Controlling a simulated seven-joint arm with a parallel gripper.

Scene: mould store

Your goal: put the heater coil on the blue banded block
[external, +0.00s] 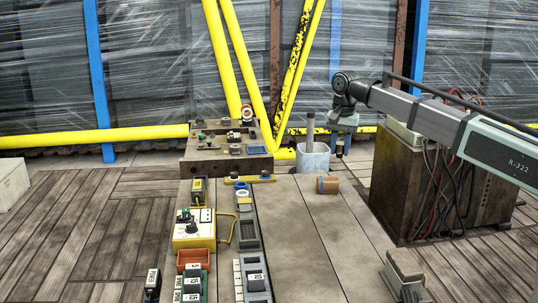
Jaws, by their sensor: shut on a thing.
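My gripper (340,138) points down at the end of my arm, right of the pale blue bucket, above the floor beyond the planked bench. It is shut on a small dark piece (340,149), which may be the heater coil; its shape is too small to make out. I cannot tell for sure which thing is the blue banded block. A small blue-grey block (257,149) sits on the right of the raised metal plate (207,168), left of my gripper. A copper-brown cylinder (327,185) lies on the bench, apart from my gripper.
The pale blue bucket (313,157) with a grey rod stands between my gripper and the metal plate. Yellow pipes rise behind. The bench's middle is clear.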

